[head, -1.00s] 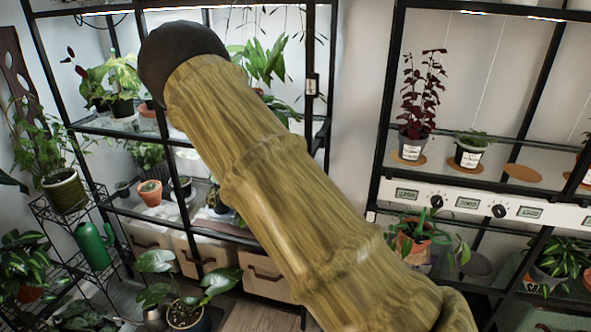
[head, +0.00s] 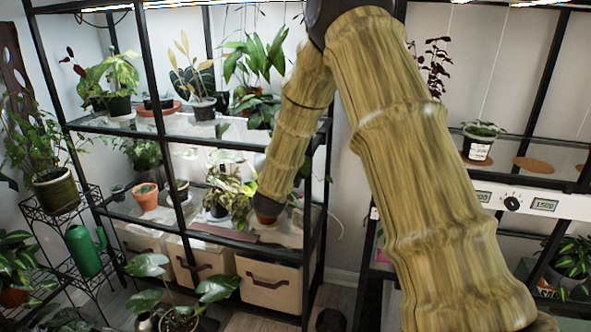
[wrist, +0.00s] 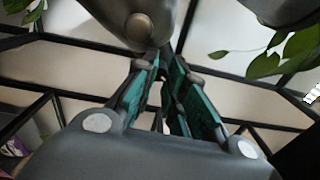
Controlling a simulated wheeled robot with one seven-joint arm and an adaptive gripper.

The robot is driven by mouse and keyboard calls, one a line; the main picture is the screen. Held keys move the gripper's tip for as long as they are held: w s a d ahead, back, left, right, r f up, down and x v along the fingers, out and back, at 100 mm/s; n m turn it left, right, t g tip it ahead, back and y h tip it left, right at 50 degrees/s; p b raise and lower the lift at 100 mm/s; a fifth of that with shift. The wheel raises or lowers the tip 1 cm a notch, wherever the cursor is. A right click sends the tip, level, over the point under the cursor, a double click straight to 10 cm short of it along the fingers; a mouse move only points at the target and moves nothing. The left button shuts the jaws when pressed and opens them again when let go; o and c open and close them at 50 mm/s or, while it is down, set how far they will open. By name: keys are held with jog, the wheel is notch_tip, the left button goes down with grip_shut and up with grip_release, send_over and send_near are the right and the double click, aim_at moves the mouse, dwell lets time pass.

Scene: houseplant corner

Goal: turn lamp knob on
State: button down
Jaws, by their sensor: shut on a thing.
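In the head view my bamboo-patterned arm reaches up and then down towards the left rack, and its far end is by the lower shelf. My gripper (wrist: 163,62) shows in the wrist view, with teal finger pads close together at the tips. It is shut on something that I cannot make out. A rounded grey-brown body with a pale round spot (wrist: 138,27) is right at the fingertips; I cannot tell whether it is the lamp. A black knob (head: 512,203) sits on the white panel (head: 565,208) of the right rack, away from the arm's end.
Potted plants crowd the left rack, with an orange pot (head: 146,197) on its lower shelf. Black rack posts (head: 318,190) stand close to the arm. Beige bins (head: 268,285) sit below. A green watering can (head: 86,250) stands at left. Leaves (wrist: 297,48) hang near the gripper.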

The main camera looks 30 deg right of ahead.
jog(key=shift+w+a+m+b, duration=0.1)
jog(key=shift+a+m+b, duration=0.05)
jog(key=shift+m+b, duration=0.55)
jog(key=shift+m, duration=0.3)
jog(key=c, duration=1.7)
grip_release()
jog(key=shift+a, duration=0.1)
jog(key=v, duration=1.1)
jog(key=shift+s+a, duration=0.25)
jog(key=shift+s, duration=0.1)
